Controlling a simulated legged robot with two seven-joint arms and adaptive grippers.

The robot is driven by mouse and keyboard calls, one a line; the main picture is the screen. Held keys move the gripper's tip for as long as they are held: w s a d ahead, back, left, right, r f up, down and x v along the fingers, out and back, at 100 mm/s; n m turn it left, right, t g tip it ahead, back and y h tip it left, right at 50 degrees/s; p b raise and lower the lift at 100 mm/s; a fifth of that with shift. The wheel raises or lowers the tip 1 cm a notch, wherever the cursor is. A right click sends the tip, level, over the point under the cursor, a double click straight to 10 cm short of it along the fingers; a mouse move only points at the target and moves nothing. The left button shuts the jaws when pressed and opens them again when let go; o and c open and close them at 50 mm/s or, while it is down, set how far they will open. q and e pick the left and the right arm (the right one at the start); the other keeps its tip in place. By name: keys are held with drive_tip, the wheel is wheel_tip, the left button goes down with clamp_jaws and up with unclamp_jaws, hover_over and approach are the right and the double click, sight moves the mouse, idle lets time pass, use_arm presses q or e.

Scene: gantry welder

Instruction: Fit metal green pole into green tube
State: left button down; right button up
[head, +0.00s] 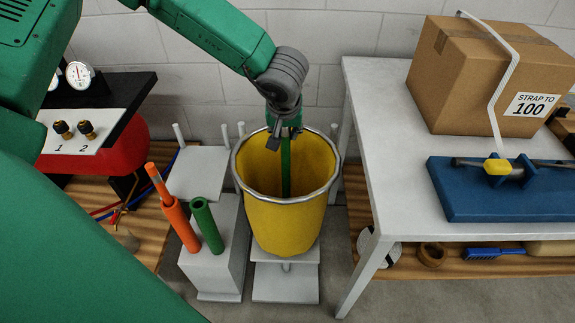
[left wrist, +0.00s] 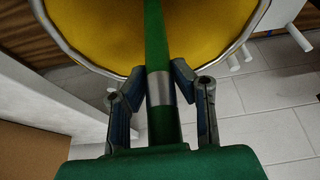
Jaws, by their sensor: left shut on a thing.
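My left gripper (head: 286,138) is above the yellow bucket (head: 284,222), pointing down, and is shut on the green pole (head: 286,172). The pole hangs down into the bucket. In the left wrist view the fingers (left wrist: 162,98) sit on both sides of the pole (left wrist: 155,40), near a silver metal band on it. Whether the pole's lower end touches the bucket is hidden. The green tube (head: 208,226) stands on a grey block left of the bucket, leaning slightly, with its open top showing. My right gripper is not in view.
An orange tube (head: 181,226) with an orange pole in it stands left of the green tube. The grey-white table (head: 385,130) at right holds a cardboard box (head: 480,75) and a blue fixture (head: 500,192). A gauge panel (head: 90,130) is at left.

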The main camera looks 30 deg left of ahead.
use_arm(q)
drive_tip(key=shift+s+x, duration=0.2)
drive_tip(key=shift+x, duration=1.05)
drive_tip(key=f, duration=0.1)
drive_tip(key=d+f, duration=0.1)
drive_tip(key=f, duration=0.1)
drive_tip(key=shift+d, duration=0.2)
drive_tip(key=shift+a+f, duration=0.25)
drive_tip(key=shift+f, duration=0.25)
drive_tip(key=c, duration=1.3)
unclamp_jaws()
drive_tip(key=shift+a+f, duration=0.2)
drive_tip(key=shift+a, duration=0.15)
drive_tip(key=shift+c, duration=0.2)
drive_tip(key=shift+d+r, duration=0.15)
drive_tip(key=shift+d, duration=0.35)
wheel_tip(320, 180, up, 8)
hover_over(288, 148)
drive_tip(key=s, duration=0.2)
drive_tip(key=shift+w+d+p, duration=0.1)
drive_tip(key=shift+p, duration=0.25)
drive_tip(key=v, duration=0.2)
drive_tip(key=d+p+v, duration=0.1)
drive_tip(key=v, duration=0.2)
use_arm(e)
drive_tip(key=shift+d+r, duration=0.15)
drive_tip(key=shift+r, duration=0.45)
